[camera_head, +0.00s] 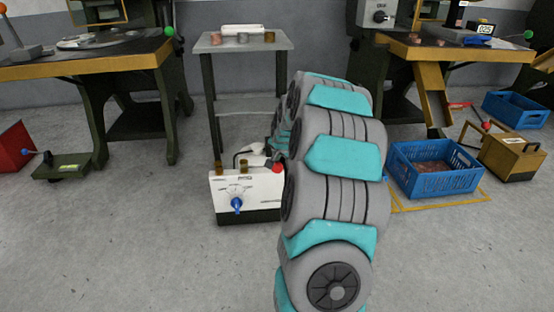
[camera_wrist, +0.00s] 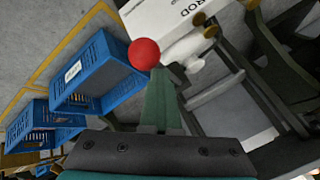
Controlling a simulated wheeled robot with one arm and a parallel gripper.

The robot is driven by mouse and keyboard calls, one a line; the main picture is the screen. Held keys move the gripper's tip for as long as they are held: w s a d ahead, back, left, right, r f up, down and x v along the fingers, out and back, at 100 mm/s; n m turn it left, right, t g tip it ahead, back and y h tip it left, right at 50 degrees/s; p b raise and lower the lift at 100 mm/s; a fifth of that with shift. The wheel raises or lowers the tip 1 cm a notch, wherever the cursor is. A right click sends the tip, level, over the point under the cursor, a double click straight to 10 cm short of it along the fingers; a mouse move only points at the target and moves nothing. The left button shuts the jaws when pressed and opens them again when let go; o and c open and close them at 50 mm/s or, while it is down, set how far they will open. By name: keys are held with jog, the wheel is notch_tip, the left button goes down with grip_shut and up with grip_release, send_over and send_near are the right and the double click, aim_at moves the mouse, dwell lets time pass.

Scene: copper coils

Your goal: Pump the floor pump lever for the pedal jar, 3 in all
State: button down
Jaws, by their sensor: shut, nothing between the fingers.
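A white box unit (camera_head: 247,196) with a blue dial knob stands on the floor in the middle; it also shows in the wrist view (camera_wrist: 165,14). A red ball knob (camera_head: 278,167) is at its right end. In the wrist view the red ball (camera_wrist: 144,54) is beside the tip of my gripper (camera_wrist: 160,75); contact cannot be told. My gripper is shut and empty. My arm hides most of it in the head view. Low on the left floor is a green pedal-like unit (camera_head: 62,168). No label marks which lever belongs to the pedal jar.
A blue crate (camera_head: 433,186) stands right of my arm, inside yellow floor tape. A tan box (camera_head: 511,158) with a red lever is beyond it. A grey table (camera_head: 240,42) with small metal pieces is behind the white unit. Front-left floor is clear.

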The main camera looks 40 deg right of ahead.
jog(key=shift+w+r+p, duration=0.15)
jog(key=shift+r+p, duration=0.15)
jog(key=shift+r, duration=0.8)
jog(key=r, duration=0.1)
jog(key=r+p, duration=0.1)
jog(key=r, duration=0.3)
jog(key=shift+w+d, duration=0.25)
jog(key=shift+w, duration=0.05)
dwell(2.0)
